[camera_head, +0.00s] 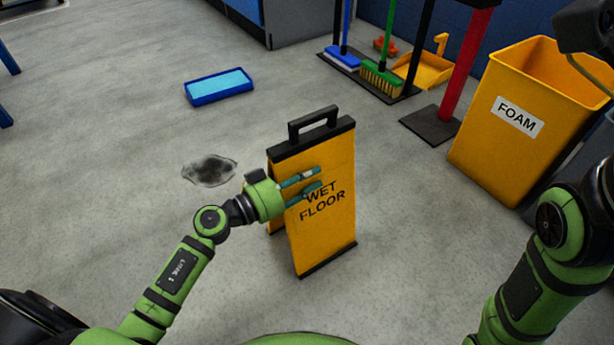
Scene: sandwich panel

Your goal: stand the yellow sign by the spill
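The yellow WET FLOOR sign (338,236) stands upright on the floor with its two panels spread and a black handle (313,120) on top. The dark spill (210,170) lies on the grey floor to the left of the sign, with a strip of bare floor between them. My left gripper (312,181) is in front of the sign's printed panel, below the handle. Its two fingers are apart with nothing seen between them; whether they touch the panel I cannot tell.
A blue tray (219,87) lies behind the spill. A yellow FOAM bin (500,150) and a red post on a dark base (430,125) stand at the right. Brushes and a dustpan (424,70) are at the back. The left floor is mostly clear.

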